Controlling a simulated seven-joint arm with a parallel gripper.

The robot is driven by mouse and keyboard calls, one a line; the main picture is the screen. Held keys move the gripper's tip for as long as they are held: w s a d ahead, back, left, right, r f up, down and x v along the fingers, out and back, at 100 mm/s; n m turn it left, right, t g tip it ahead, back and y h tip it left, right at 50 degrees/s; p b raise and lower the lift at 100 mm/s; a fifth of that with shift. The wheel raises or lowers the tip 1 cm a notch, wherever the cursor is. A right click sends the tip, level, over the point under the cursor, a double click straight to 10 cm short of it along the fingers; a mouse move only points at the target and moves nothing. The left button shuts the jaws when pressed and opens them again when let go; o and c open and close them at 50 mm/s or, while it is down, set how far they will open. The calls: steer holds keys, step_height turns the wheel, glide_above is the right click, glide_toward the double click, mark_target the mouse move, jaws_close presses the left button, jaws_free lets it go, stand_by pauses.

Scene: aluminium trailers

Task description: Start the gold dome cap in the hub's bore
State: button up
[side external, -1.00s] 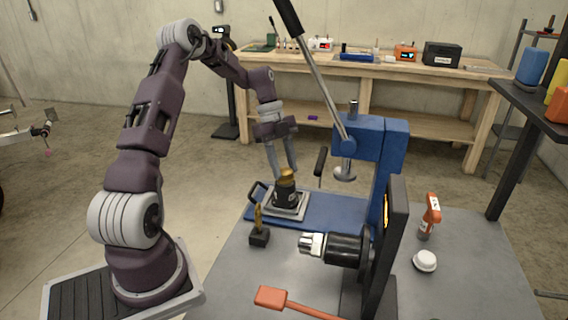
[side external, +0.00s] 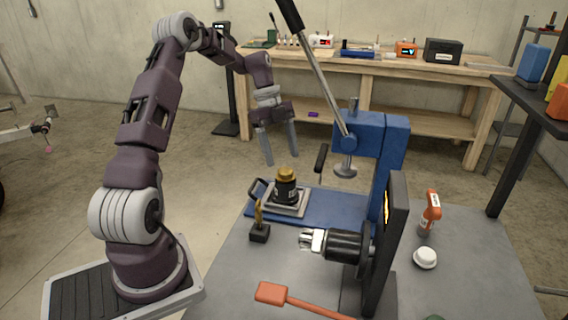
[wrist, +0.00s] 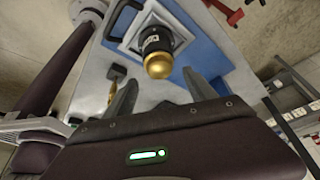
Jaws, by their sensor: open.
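The gold dome cap (side external: 286,173) sits on top of the black hub (side external: 286,190), which stands upright on a grey square plate on the blue base. Whether the cap is level in the bore is too small to tell. In the wrist view the cap (wrist: 158,64) covers the bore, with the hub (wrist: 156,40) behind it. My gripper (side external: 281,160) is open and empty, above and to the left of the cap and apart from it. In the wrist view my fingers (wrist: 158,85) are spread on either side, with the cap beyond their tips.
The blue press (side external: 370,138) with its long lever and round ram foot (side external: 345,171) stands right of the hub. A black-handled grey plate (side external: 290,209) holds the hub. A small gold-topped black stand (side external: 259,234), an orange mallet (side external: 271,294) and a horizontal spindle (side external: 340,246) are nearer.

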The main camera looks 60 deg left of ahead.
steer(key=v, duration=0.3)
steer(key=shift+r, duration=0.15)
